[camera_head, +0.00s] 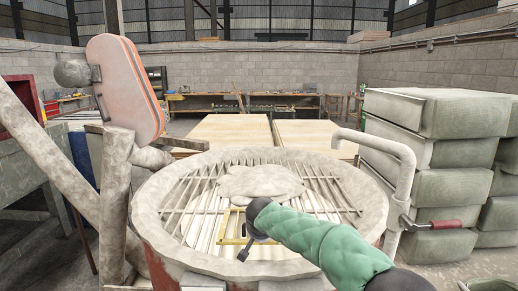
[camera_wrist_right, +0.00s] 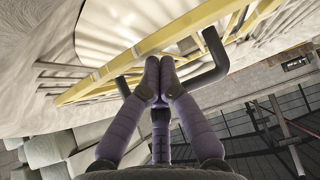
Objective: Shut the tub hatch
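The tub (camera_head: 165,195) is a large, round, pale basin with slats across its top. A yellow hatch frame (camera_head: 229,241) shows at its near side; my right arm partly hides it, and I cannot tell how far it stands open. A black U-shaped handle (camera_head: 243,254) is fixed to the frame. The right wrist view shows the yellow frame (camera_wrist_right: 130,57) and handle (camera_wrist_right: 216,58) close up. There my right gripper's purple fingers (camera_wrist_right: 158,75) are closed together across the handle's bar; the exact contact is hidden. My left gripper is in neither view.
A bent pale pipe (camera_head: 400,160) with a red-handled lever (camera_head: 440,224) stands right of the tub. Stacked green-grey blocks (camera_head: 435,150) are beyond it. Beams and a pink padded panel (camera_head: 125,88) stand at the left. Veneer stacks (camera_head: 232,130) lie behind the tub.

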